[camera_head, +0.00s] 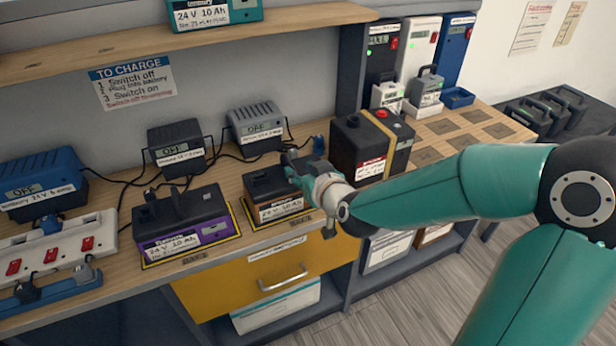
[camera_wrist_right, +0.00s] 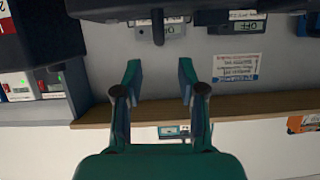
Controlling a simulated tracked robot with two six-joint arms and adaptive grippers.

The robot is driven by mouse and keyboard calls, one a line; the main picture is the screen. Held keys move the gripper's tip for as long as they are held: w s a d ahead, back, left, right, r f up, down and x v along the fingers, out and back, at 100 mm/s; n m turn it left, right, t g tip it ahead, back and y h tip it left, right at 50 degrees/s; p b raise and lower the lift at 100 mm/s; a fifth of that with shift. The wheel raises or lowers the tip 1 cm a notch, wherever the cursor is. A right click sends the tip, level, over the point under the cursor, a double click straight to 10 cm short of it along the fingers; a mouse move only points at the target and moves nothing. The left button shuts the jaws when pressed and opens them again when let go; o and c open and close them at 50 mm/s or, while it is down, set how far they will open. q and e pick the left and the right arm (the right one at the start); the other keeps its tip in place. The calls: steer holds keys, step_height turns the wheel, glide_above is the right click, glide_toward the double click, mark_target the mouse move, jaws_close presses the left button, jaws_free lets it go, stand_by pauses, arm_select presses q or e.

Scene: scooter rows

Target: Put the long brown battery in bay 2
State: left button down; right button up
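The brown battery (camera_head: 280,209), labelled 24 V 10 Ah, sits upright on the bench in a yellow-edged bay, right of the purple battery (camera_head: 180,222). The bay label on the bench edge is too small to read. My right gripper (camera_head: 293,168) is at the brown battery's top right side and hides part of it. In the right wrist view the two fingers (camera_wrist_right: 160,75) are spread, with nothing between them. A dark upright handle (camera_wrist_right: 158,27) on a dark body shows beyond the fingertips. My left gripper is not in view.
Grey chargers (camera_head: 177,148) reading OFF stand behind, with cables on the bench. A black battery with a yellow strap (camera_head: 368,150) stands close to the right of my right gripper. A white switch strip (camera_head: 60,247) lies at the left. A shelf (camera_head: 200,42) overhangs the back.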

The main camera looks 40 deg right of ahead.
steer(key=s+a+f+g+y, duration=0.25)
steer(key=a+f, duration=0.25)
steer(key=f, duration=0.4)
steer(key=s+a+f+g+y, duration=0.25)
steer(key=a+f, duration=0.25)
steer(key=f, duration=0.5)
steer(key=s+a+f+g+y, duration=0.1)
steer(key=s+a+f+g, duration=0.3)
steer(key=s+a+f, duration=0.2)
steer(key=s+a+f+n+g+y, duration=0.1)
steer(key=s+a+f+g, duration=0.2)
steer(key=s+a+f, duration=0.3)
steer(key=s+f, duration=0.3)
steer(key=f, duration=0.2)
steer(key=shift+a+f+g, duration=0.15)
steer(key=shift+f+g, duration=0.15)
steer(key=shift+g, duration=0.1)
steer(key=shift+s, duration=0.1)
step_height(320, 180, up, 4)
steer(key=p, duration=0.4)
steer(key=shift+r+p, duration=0.25)
steer(key=shift+p, duration=0.05)
